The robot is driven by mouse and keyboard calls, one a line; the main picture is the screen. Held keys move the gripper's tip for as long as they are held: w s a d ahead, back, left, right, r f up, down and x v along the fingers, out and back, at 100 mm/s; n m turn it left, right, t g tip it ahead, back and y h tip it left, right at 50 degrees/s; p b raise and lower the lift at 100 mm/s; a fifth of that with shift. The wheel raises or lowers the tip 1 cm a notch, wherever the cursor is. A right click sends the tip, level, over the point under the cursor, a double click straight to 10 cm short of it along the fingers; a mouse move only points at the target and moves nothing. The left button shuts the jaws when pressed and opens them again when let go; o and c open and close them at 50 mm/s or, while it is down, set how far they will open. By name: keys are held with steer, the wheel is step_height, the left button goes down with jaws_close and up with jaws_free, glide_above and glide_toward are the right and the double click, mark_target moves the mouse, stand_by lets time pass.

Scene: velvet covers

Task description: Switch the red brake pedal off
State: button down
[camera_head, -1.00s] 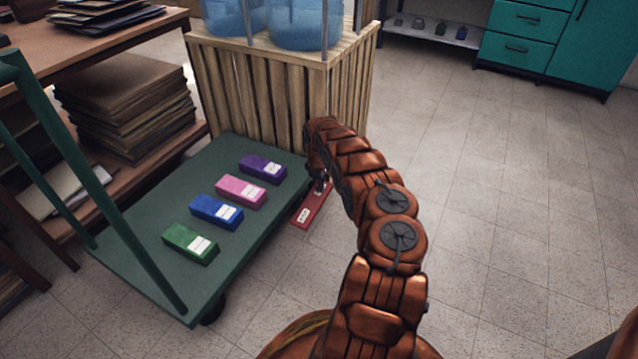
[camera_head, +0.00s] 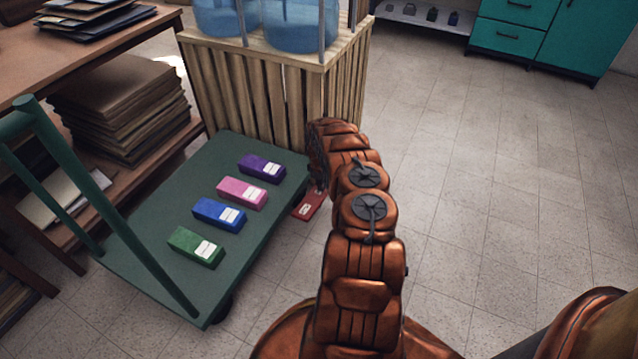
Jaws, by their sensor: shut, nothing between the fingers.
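The red brake pedal (camera_head: 308,206) is low beside the right edge of the green cart, with a pale label on its near end. Its far end is hidden behind my arm. My gripper (camera_head: 319,185) points down at that far end. Only a small dark part of it shows below the copper arm links. It is shut and holds nothing. I cannot tell whether its tips touch the pedal.
The green cart (camera_head: 150,215) carries purple (camera_head: 261,168), pink (camera_head: 241,192), blue (camera_head: 219,214) and green (camera_head: 195,247) boxes. A slatted wooden crate (camera_head: 230,95) with blue water jugs stands behind the pedal. The tiled floor at right is clear.

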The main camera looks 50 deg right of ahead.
stand_by(0.4)
step_height(320, 180, up, 14)
steer(key=d+p, duration=0.2)
steer(key=p, duration=0.2)
steer(key=shift+w+d+f, duration=0.15)
steer(key=shift+w+d, duration=0.2)
steer(key=shift+w, duration=0.05)
